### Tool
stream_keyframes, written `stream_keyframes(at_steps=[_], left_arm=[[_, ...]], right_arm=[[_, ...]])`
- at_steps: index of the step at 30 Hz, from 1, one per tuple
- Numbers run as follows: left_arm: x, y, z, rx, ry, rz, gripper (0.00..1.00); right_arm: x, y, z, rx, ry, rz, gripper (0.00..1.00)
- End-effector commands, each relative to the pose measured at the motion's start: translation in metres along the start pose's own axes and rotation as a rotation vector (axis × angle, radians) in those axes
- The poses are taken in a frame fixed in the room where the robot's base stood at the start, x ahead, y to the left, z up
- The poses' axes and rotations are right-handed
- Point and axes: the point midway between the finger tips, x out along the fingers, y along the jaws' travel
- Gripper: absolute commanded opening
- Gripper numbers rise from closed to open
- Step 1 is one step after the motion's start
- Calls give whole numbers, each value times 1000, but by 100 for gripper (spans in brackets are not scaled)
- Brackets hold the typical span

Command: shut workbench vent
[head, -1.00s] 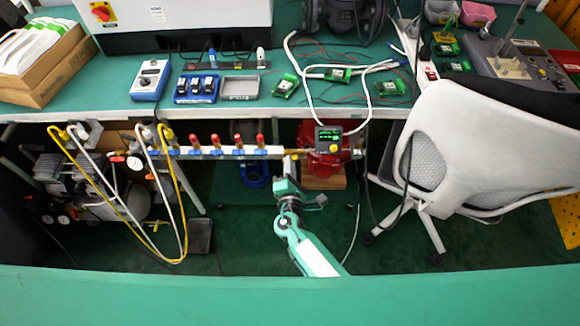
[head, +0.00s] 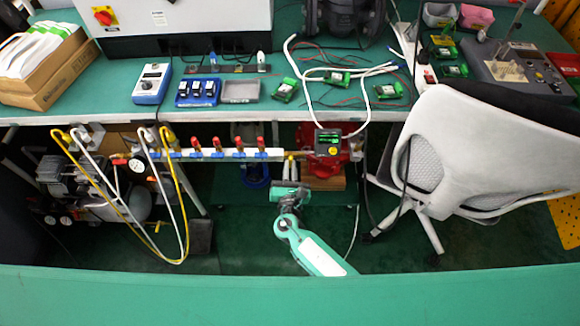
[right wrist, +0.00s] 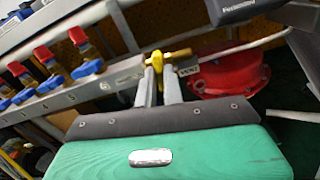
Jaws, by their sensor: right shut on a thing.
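The vent valve's yellow handle (right wrist: 168,57) is at the right end of the pale manifold rail (right wrist: 70,98) under the bench, next to a small tag that seems to read VENT (right wrist: 188,70). My right gripper (right wrist: 160,72) has its two grey fingers closed at the handle, with its left part between the fingertips. In the head view the yellow fitting (head: 291,157) is small, and my right gripper (head: 290,172) reaches up to it from below. The handle's exact angle is hard to tell. My left gripper is in neither current view.
Several red-and-blue valves (head: 218,148) line the rail to the left. A red housing (head: 322,160) and a small display unit (head: 328,141) are right of the vent. A white chair (head: 450,150) stands to the right. The bench (head: 120,98) overhangs the rail.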

Motion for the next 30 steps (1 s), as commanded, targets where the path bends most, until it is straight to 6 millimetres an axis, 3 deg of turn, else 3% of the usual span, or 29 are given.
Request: stream_keyframes(at_steps=[10,27,30], left_arm=[[6,-2,18,4,-5,-3,31],[8,-2,23,5,-6,-3,31],[8,-2,23,5,-6,-3,31]], right_arm=[[-1,0,-1,-154,2,0,0],[-1,0,-1,-186,2,1,0],[-1,0,-1,-185,2,1,25]])
